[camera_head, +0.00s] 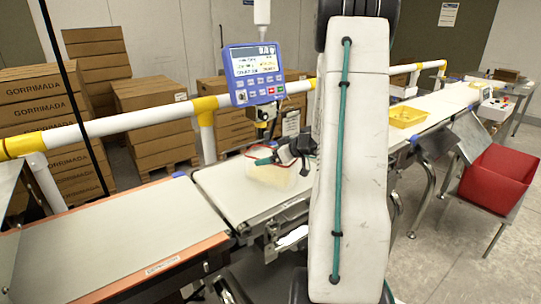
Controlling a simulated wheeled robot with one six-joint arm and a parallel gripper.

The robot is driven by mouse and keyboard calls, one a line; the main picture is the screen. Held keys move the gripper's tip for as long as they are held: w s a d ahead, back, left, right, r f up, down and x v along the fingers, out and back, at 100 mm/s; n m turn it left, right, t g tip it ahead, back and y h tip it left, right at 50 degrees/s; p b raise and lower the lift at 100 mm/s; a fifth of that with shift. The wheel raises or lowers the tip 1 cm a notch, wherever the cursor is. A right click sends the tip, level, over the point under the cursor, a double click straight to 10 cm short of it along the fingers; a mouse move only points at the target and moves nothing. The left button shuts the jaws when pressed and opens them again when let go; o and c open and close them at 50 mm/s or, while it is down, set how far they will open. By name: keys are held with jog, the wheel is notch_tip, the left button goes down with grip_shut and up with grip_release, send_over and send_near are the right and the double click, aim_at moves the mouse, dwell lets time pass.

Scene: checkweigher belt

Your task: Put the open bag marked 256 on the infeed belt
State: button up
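A clear bag (270,175) with pale yellowish contents and a thin red line near its top is on or just above the short middle belt (225,190), below the blue display. No number can be read on it. My gripper (265,160) is at the bag's top, with a teal fingertip against or in front of it. My arm hides part of the gripper, so its opening and any hold on the bag are unclear. A wide grey belt with orange edges (110,245) lies at left and looks bare. Which belt is the infeed is not marked.
A blue weigher display (255,72) stands on a post behind the middle belt. A white and yellow rail (130,122) runs behind the belts. A yellow tray (407,116) sits on the right-hand belt (445,103). A red bin (497,180) stands at right.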

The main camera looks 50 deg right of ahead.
jog(key=shift+o, duration=0.3)
jog(key=shift+s+r, duration=0.1)
jog(key=shift+r, duration=0.15)
jog(key=v, duration=1.1)
jog(key=a+r+n+g+y, duration=0.1)
jog(key=a+r+g+y, duration=0.15)
jog(key=a, duration=1.15)
jog(key=a+r+g+y, duration=0.2)
jog(key=a+r+g, duration=0.2)
jog(key=a, duration=1)
jog(key=s+a+r+m+g+h, duration=0.1)
jog(key=s+a+g+h, duration=0.3)
jog(key=s+a, duration=0.8)
jog(key=s+m+h, duration=0.1)
jog(key=s+h, duration=0.1)
jog(key=s, duration=0.2)
jog(key=shift+a+r+m, duration=0.2)
jog(key=shift+m, duration=0.2)
jog(key=shift+h, duration=0.25)
